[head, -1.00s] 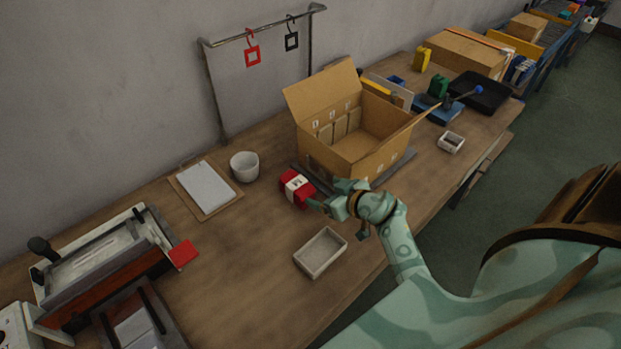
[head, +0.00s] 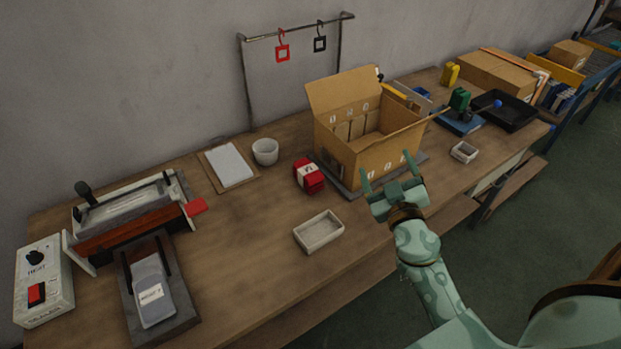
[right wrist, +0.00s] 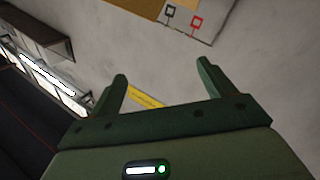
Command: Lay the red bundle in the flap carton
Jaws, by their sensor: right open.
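The red bundle (head: 309,176), with a white band around it, lies on the wooden table just left of the flap carton. The flap carton (head: 384,160) stands open on a dark grey mat, its back flap raised, and the part of its inside that shows holds upright brown dividers. My right gripper (head: 390,165) is open and empty, in front of the carton's near side and right of the bundle. In the right wrist view its two fingers (right wrist: 162,82) are spread apart with nothing between them. My left gripper is not in view.
A shallow grey tray (head: 318,232) lies in front of the bundle. A sealing press (head: 130,215) stands at the left. A black tray (head: 505,110) is at the right. Bare table lies around the grey tray.

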